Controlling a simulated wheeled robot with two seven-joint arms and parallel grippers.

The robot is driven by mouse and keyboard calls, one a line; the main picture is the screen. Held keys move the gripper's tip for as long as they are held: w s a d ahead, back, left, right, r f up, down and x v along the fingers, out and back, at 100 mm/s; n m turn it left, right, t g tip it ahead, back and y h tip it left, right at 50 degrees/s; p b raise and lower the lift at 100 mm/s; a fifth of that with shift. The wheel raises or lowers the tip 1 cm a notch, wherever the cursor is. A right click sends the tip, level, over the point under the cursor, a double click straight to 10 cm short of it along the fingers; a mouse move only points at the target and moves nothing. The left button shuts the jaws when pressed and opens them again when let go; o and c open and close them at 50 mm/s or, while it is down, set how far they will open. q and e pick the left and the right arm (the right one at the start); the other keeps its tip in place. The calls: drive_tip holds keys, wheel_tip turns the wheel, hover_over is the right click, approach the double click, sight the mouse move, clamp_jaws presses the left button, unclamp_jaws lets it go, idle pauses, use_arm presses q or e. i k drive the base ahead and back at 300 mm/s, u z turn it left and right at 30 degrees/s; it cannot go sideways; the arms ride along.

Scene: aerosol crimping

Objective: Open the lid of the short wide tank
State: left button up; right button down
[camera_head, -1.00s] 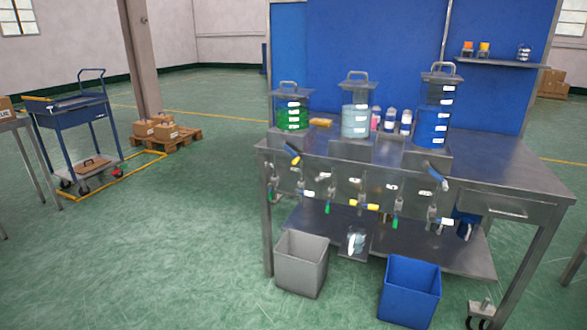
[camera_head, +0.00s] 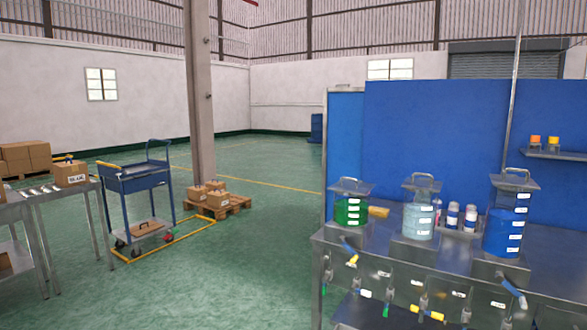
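Three clear tanks stand on the metal workbench (camera_head: 545,282) at the right. The short wide tank appears to be the left one with green liquid (camera_head: 350,210); its flat grey lid (camera_head: 351,188) with a handle is on top. The middle tank (camera_head: 419,218) holds pale blue liquid under a lid with a handle. The right tank (camera_head: 503,230) is taller and holds blue liquid, also lidded. All three lids look seated. Neither of my grippers is in view.
Valves with coloured handles hang along the bench front. Small bottles (camera_head: 453,215) stand between the middle and right tanks. A blue cart (camera_head: 137,178), a pallet of boxes (camera_head: 228,207) and a metal table (camera_head: 75,185) are at the left. The green floor between is clear.

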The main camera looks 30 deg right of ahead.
sight(347, 185)
drive_tip(key=z, duration=0.05)
drive_tip(key=i, duration=1.8)
drive_tip(key=z, duration=1.65)
drive_tip(key=i, duration=0.8)
drive_tip(key=z, duration=0.75)
